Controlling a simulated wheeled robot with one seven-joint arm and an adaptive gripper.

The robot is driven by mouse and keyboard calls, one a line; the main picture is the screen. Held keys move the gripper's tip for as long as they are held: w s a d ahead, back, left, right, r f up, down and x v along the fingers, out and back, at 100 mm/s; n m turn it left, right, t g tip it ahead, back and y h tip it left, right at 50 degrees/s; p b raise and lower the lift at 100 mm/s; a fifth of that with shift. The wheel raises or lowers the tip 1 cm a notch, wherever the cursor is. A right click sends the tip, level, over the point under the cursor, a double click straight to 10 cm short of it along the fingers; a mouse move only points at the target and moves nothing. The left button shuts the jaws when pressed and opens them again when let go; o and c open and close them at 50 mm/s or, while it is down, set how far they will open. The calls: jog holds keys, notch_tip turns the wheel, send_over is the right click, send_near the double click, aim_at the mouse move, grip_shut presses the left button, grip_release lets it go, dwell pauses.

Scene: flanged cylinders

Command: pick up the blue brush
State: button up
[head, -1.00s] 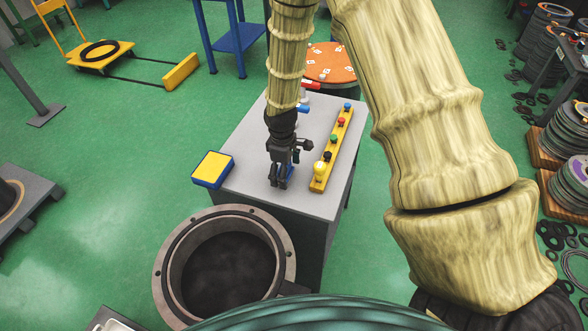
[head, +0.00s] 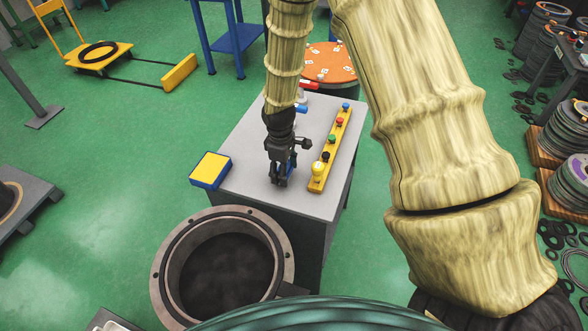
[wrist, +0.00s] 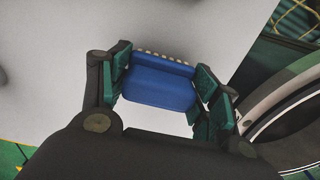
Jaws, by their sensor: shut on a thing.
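The blue brush (wrist: 158,85) shows in the wrist view as a blue block with a row of pale bristle tufts along its far edge. It lies between the two green-padded fingers of my gripper (wrist: 162,88), which are shut on its sides. In the head view my gripper (head: 279,178) points down over the front part of the grey table (head: 240,190). Only a little blue of the brush shows between the fingers there. Whether the brush touches the tabletop or is just above it, I cannot tell.
A yellow rail with coloured knobs (head: 322,168) stands close to the right of my gripper. A yellow and blue box (head: 210,170) is at the table's left edge. A large flanged cylinder (head: 165,285) stands in front. Red and blue items lie behind my arm.

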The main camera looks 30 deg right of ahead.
jog(key=shift+r, duration=0.4)
jog(key=shift+r+b, duration=0.45)
jog(key=shift+r, duration=0.45)
jog(key=s+r+b, duration=0.1)
jog(key=s+b, duration=0.2)
jog(key=s, duration=1.3)
jog(key=shift+d+r, duration=0.25)
jog(key=shift+r, duration=0.1)
